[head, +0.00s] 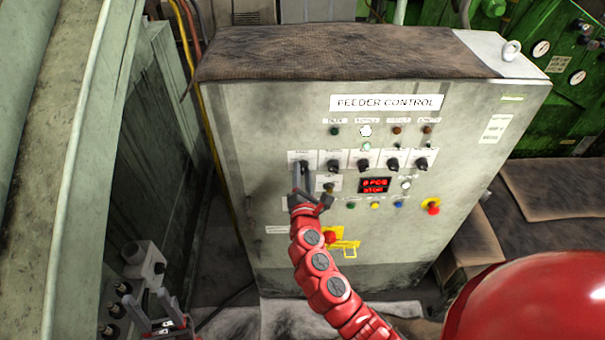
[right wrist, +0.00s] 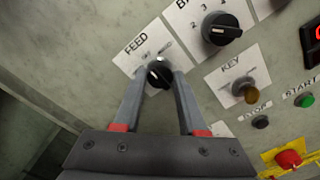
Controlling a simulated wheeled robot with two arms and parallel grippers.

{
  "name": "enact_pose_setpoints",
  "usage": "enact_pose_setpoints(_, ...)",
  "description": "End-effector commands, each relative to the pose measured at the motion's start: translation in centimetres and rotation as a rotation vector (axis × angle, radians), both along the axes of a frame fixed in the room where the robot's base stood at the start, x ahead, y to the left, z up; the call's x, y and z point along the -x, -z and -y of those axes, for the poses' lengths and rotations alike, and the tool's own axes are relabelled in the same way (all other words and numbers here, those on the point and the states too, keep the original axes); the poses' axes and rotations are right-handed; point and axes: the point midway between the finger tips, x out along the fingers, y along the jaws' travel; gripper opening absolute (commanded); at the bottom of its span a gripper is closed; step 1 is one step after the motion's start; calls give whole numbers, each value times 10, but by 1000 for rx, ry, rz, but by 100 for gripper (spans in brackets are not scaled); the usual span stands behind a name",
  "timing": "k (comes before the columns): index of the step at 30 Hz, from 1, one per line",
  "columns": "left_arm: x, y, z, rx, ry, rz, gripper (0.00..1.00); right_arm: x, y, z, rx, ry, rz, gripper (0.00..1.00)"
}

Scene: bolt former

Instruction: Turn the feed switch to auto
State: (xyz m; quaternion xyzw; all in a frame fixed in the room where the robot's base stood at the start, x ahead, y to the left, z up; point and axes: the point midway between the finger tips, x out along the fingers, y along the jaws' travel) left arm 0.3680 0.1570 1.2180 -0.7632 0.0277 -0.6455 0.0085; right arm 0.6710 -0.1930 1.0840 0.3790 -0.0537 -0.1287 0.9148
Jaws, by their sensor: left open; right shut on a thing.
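The feed switch is a black rotary knob (right wrist: 159,73) on a white plate labelled FEED in the right wrist view. A light mark shows on the knob's top. In the head view its white plate (head: 293,156) is at the left end of the row of knobs, and the gripper partly hides the knob. My right gripper (right wrist: 161,78) is shut on the knob, one fingertip on each side. In the head view this gripper (head: 302,168) reaches up to the panel. My left gripper (head: 158,298) is open at the lower left, away from the panel.
The feeder control cabinet (head: 260,120) fills the middle. Right of the feed switch is another black knob (right wrist: 222,27); below that is the KEY switch (right wrist: 244,90). A red stop button (right wrist: 288,159) on yellow sits lower right. A grey box with knobs (head: 145,262) stands near my left gripper.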

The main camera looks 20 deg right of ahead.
Motion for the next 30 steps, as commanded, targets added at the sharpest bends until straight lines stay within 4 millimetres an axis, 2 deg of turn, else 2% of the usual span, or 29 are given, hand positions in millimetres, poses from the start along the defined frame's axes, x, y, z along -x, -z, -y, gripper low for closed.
enact_pose_setpoints(11,0,15,0,0,0,0,50,0,4,0,-91,-1,25,0)
enact_pose_setpoints(30,0,78,0,0,0,0,50,0,5,0,-579,0,166,0)
